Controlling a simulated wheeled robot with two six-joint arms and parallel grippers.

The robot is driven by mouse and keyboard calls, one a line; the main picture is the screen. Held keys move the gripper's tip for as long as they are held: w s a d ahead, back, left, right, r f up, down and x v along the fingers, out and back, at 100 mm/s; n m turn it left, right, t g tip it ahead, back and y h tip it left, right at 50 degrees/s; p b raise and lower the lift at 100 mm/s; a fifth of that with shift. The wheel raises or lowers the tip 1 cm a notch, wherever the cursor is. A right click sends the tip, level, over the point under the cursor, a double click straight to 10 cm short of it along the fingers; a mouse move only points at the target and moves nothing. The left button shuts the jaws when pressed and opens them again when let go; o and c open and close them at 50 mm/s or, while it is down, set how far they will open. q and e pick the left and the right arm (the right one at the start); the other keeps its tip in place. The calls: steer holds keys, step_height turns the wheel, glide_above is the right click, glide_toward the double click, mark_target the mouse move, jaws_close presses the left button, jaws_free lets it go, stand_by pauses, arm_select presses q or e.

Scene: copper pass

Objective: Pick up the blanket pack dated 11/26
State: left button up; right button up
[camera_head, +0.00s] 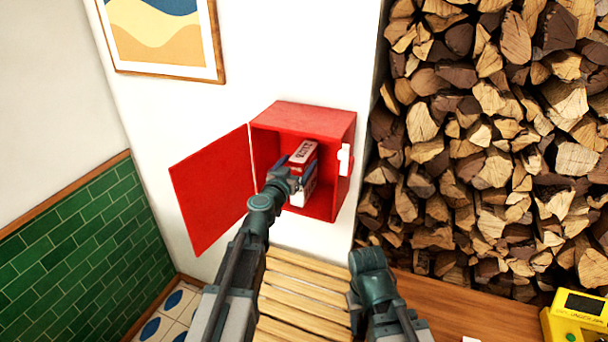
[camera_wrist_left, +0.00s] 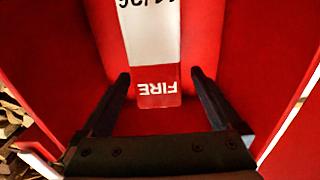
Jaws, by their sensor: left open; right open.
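A white and red blanket pack (camera_head: 304,152) stands inside an open red wall cabinet (camera_head: 345,130) in the head view. My left arm partly covers it. In the left wrist view the pack (camera_wrist_left: 152,40) shows a white face with upside-down print ending in 26, cut off by the top edge, and FIRE on its red end. My left gripper (camera_wrist_left: 160,76) is open, its fingertips on either side of the pack's red end, with a gap at each side. In the head view the left gripper (camera_head: 292,179) is at the cabinet opening. My right arm is low, right of centre; its fingers do not show.
The cabinet door (camera_head: 210,190) hangs open to the left. Stacked firewood (camera_head: 480,140) fills the right side. A slatted wooden surface (camera_head: 300,295) lies below the cabinet. A yellow device (camera_head: 580,318) is at the lower right. A framed picture (camera_head: 165,35) hangs above.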

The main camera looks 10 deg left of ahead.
arm_select(q)
steer(key=w, duration=0.2)
steer(key=w+d, duration=0.1)
steer(key=w, duration=0.1)
steer(key=shift+w+d, duration=0.1)
steer(key=shift+w, duration=0.25)
jaws_close()
